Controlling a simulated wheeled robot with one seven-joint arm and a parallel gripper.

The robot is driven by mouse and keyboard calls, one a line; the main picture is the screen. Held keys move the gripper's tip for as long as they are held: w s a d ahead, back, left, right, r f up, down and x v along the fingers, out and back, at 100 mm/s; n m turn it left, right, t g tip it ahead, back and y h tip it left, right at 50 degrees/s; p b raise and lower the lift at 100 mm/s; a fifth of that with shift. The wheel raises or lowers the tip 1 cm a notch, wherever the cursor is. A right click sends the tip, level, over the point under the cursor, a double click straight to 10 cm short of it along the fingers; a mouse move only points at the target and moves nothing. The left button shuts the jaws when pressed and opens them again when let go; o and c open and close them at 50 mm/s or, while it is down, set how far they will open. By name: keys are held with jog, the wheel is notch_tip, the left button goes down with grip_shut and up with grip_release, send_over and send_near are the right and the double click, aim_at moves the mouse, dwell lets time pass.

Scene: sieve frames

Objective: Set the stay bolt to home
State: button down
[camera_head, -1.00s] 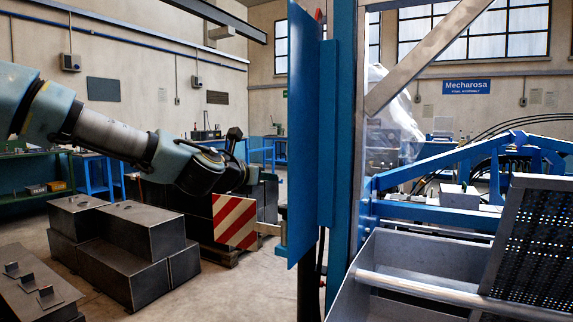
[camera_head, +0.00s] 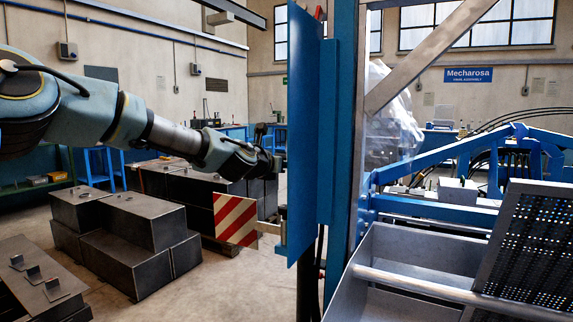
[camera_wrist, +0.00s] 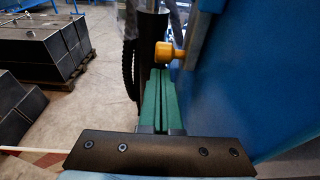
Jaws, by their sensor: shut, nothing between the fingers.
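A yellow knob (camera_wrist: 165,55), which looks like the stay bolt, sticks out to the left from a blue panel in the wrist view. My gripper (camera_wrist: 160,72) has its two green fingers side by side and shut, with nothing between them. Its tips are just below the knob in the picture; I cannot tell whether they touch it. In the head view my gripper (camera_head: 273,163) is at the left edge of the tall blue panel (camera_head: 302,140), and its tip is partly hidden there. The knob does not show in the head view.
A red-and-white striped plate (camera_head: 236,219) is just below my gripper. Dark metal boxes (camera_head: 130,235) stand on the floor at left. In the wrist view a dark post with a ribbed hose (camera_wrist: 130,70) stands close behind the fingers. A grey hopper (camera_head: 410,255) is at right.

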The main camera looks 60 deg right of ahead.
notch_tip(320, 180, up, 5)
jog(key=shift+f+p, duration=0.15)
jog(key=shift+p, duration=0.85)
